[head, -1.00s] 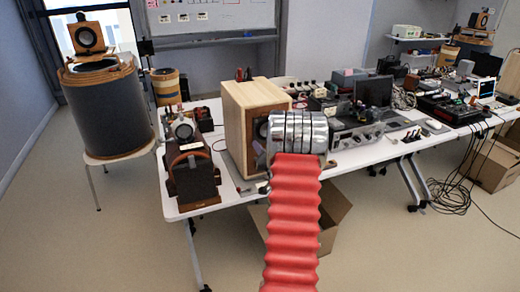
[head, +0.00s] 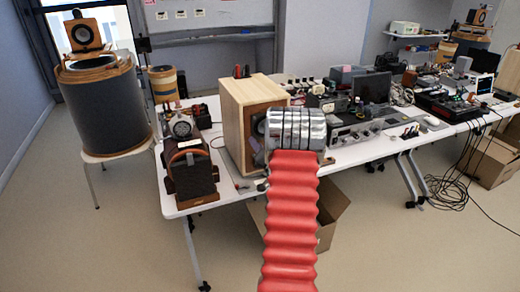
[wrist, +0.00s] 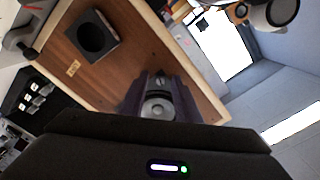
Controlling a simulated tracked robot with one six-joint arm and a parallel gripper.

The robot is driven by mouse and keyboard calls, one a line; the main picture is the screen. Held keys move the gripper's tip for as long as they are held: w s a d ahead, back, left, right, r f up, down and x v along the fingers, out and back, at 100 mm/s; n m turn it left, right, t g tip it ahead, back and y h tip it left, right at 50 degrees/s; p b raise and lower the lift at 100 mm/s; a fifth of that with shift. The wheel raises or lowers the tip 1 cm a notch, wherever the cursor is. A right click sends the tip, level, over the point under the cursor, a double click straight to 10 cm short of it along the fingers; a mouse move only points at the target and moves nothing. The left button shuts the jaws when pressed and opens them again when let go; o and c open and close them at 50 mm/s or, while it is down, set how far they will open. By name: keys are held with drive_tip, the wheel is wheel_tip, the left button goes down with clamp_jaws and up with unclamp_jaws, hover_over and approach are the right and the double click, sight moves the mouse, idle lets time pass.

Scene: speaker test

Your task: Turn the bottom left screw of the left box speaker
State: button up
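The pale wooden box speaker (head: 236,122) stands on the white table in the head view. Its brown front faces right and is partly hidden behind my arm. In the wrist view its brown front panel (wrist: 120,71) fills the middle, tilted, with a dark square piece (wrist: 92,36) and a small label. My gripper (wrist: 158,84) points at this panel. Its two dark fingers are apart, with a small metal screw-like part (wrist: 159,82) seen between them; I cannot tell whether they touch it.
Electronics and a monitor crowd the table's right side. A cardboard box (head: 332,217) is underneath. A large grey drum-shaped speaker (head: 98,112) stands at the left.

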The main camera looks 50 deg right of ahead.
drive_tip(key=shift+s, duration=0.15)
drive_tip(key=v, duration=1.3)
drive_tip(key=shift+s+a, duration=0.15)
drive_tip(key=shift+s, duration=0.05)
drive_tip(key=n, duration=0.9)
drive_tip(key=shift+r+n, duration=0.1)
drive_tip(key=shift+n, duration=0.2)
drive_tip(key=x, duration=1.4)
drive_tip(key=shift+s, duration=0.1)
